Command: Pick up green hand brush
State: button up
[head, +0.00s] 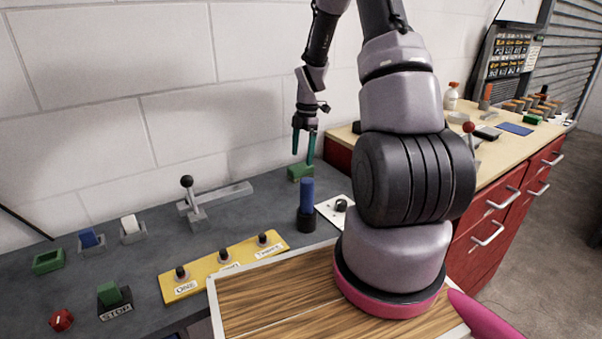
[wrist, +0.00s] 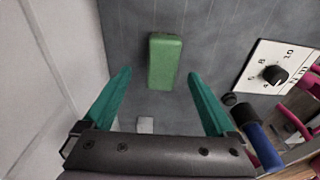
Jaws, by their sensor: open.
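The green hand brush (head: 300,172) lies on the dark grey bench top near the wall. In the wrist view it shows as a plain green block (wrist: 164,61), and no bristles can be made out. My gripper (head: 304,160) points down close to the brush in the head view. In the wrist view its two teal fingers (wrist: 160,75) are apart, one on each side of the line to the brush, with nothing between the tips. The brush lies beyond the fingertips, about midway between them. I cannot tell the exact gap in height.
The white wall (head: 240,110) rises close behind. A lever (head: 195,205) and a yellow switch panel (head: 224,264) are to the left. Bare bench lies around the brush.

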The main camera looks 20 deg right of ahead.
aim_at(301, 166)
jog(key=shift+s+a+f, duration=0.15)
jog(key=shift+a+f, duration=0.05)
jog(key=shift+f, duration=1.1)
jog(key=shift+s+a+f, duration=0.1)
jog(key=shift+a+f, duration=0.05)
jog(key=shift+f, duration=1.15)
jog(key=shift+f, duration=0.2)
grip_shut()
notch_tip(301, 166, up, 10)
jog(key=shift+r, duration=0.25)
